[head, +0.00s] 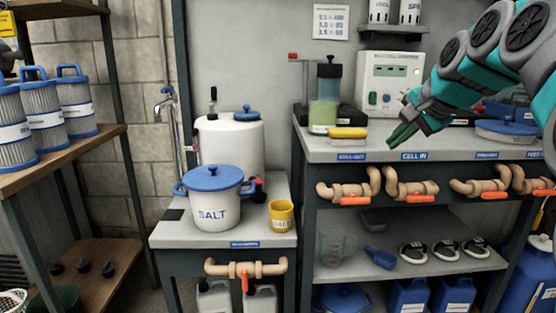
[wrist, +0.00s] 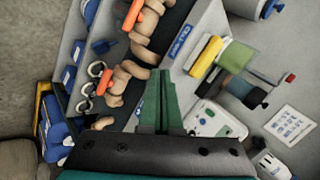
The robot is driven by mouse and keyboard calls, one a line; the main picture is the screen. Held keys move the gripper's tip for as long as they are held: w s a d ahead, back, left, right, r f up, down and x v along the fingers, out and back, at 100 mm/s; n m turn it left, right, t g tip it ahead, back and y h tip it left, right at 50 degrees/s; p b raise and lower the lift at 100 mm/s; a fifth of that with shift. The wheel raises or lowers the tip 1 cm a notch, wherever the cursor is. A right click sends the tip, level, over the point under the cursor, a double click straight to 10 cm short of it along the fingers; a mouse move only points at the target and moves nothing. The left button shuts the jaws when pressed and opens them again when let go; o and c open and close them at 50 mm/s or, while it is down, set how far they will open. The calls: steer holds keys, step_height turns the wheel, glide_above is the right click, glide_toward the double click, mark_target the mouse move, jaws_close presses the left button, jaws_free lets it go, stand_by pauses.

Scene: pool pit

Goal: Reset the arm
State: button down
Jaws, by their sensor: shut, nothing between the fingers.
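My gripper (head: 403,136) is at the right in the head view, in front of the higher counter and near its front edge. Its green fingers are together and hold nothing. In the wrist view my gripper (wrist: 162,72) points up the picture, its fingers side by side with no gap that I can make out. My teal and grey arm (head: 480,60) comes in from the upper right in the head view.
The higher counter (head: 375,150) carries a yellow-handled brush (head: 347,133), a green-filled cylinder (head: 324,110) and a white control box (head: 391,80). Pipes with orange valve handles (head: 415,196) line its front. A lower stand at left holds a SALT pot (head: 212,205) and yellow cup (head: 282,215).

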steer(key=s+a+f+n+g, duration=0.25)
steer(key=s+a+f, duration=0.25)
steer(key=s+f, duration=0.25)
steer(key=s+a+f+n+g, duration=0.2)
steer(key=s+a+f+n, duration=0.15)
steer(key=s+f, duration=0.4)
steer(key=s+a+f+n+g+h, duration=0.1)
steer(key=s+f+n+g, duration=0.5)
steer(key=s+f, duration=1.3)
steer(key=s+h, duration=0.1)
steer(key=s, duration=0.3)
steer(key=shift+f, duration=0.15)
